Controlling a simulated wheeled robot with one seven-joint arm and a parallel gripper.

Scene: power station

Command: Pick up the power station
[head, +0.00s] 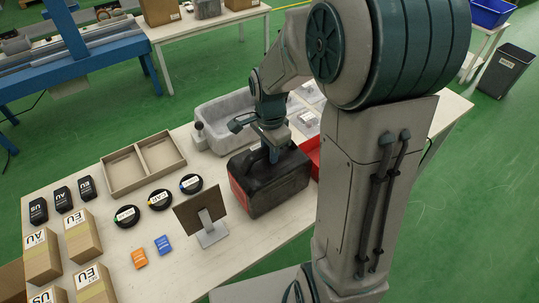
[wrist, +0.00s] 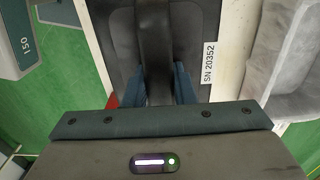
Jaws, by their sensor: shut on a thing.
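The power station (head: 275,186) is a dark box with a red end. It stands on the white table in the head view, behind and right of a small stand. My gripper (head: 272,153) is at its top, pointing down. In the wrist view, the power station (wrist: 205,35) lies under my gripper (wrist: 163,85). The blue fingers sit on either side of its dark handle (wrist: 154,45) and are shut on it. The fingertips are partly hidden by the handle and my wrist. I cannot tell whether its base touches the table.
A grey tub (head: 222,114) stands just behind the power station, with a red bin (head: 312,150) at its right. A brown panel on a stand (head: 200,212) is close in front. A divided tray (head: 143,163), black coils, and several boxes (head: 82,236) fill the left side.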

